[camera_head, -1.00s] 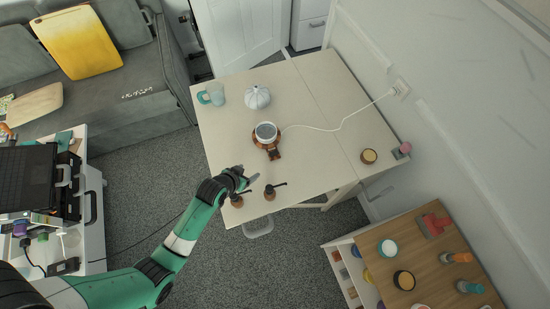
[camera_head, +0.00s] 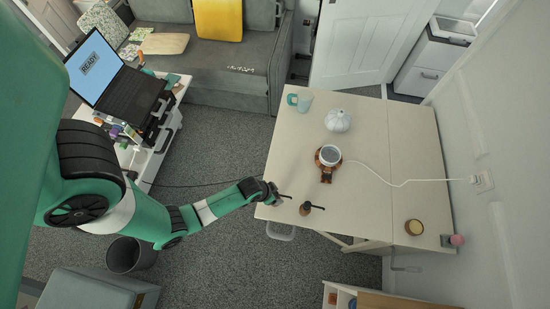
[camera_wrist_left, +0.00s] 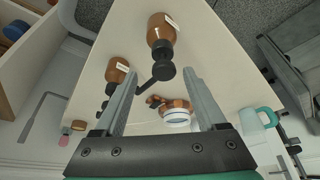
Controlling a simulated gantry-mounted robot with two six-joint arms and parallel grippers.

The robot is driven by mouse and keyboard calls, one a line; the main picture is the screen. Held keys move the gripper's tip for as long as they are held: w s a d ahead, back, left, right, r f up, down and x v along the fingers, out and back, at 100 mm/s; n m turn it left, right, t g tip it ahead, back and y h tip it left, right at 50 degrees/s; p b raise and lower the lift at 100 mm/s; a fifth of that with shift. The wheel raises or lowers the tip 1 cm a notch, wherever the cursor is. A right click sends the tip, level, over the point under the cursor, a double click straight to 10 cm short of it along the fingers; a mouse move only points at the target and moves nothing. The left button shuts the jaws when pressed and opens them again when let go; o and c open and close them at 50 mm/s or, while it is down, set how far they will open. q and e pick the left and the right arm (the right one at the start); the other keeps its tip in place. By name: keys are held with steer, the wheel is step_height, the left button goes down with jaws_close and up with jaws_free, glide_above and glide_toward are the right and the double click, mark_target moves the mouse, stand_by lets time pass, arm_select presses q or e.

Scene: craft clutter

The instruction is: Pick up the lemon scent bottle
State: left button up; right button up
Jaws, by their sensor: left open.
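Two amber bottles with black pump tops stand on the cream table (camera_head: 355,205). Their labels are too small to read, so I cannot tell which is lemon. In the left wrist view, the nearer bottle (camera_wrist_left: 158,28) lies ahead, with its black pump top between the finger lines. The other bottle (camera_wrist_left: 117,70) is to the left; it also shows in the head view (camera_head: 305,209). My left gripper (camera_head: 275,195) is open at the table's left front corner and mostly hides the nearer bottle in the head view; its fingers also show in the wrist view (camera_wrist_left: 158,74). My right gripper is not in view.
On the table are a white cup on a brown stand (camera_head: 328,172) with a white cord, a white pumpkin (camera_head: 338,121), a teal-handled mug (camera_head: 304,101) and a small round jar (camera_head: 414,227). A laptop (camera_head: 125,92) and sofa (camera_head: 232,75) are left.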

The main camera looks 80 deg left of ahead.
arm_select(q)
steer(key=shift+w+f, duration=0.15)
steer(key=shift+f, duration=0.15)
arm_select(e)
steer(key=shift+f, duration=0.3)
arm_select(q)
steer(key=b+x, duration=0.2)
steer(key=x, duration=0.1)
steer(key=s+b+x, duration=0.1)
steer(key=b, duration=0.1)
steer(key=shift+w+a+f, duration=0.2)
steer(key=shift+a+f, duration=0.05)
steer(key=shift+f, duration=0.2)
steer(key=shift+w+f, duration=0.15)
steer(key=shift+f, duration=0.1)
steer(key=shift+r, duration=0.1)
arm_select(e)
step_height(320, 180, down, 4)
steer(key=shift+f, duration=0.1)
arm_select(q)
jaws_close()
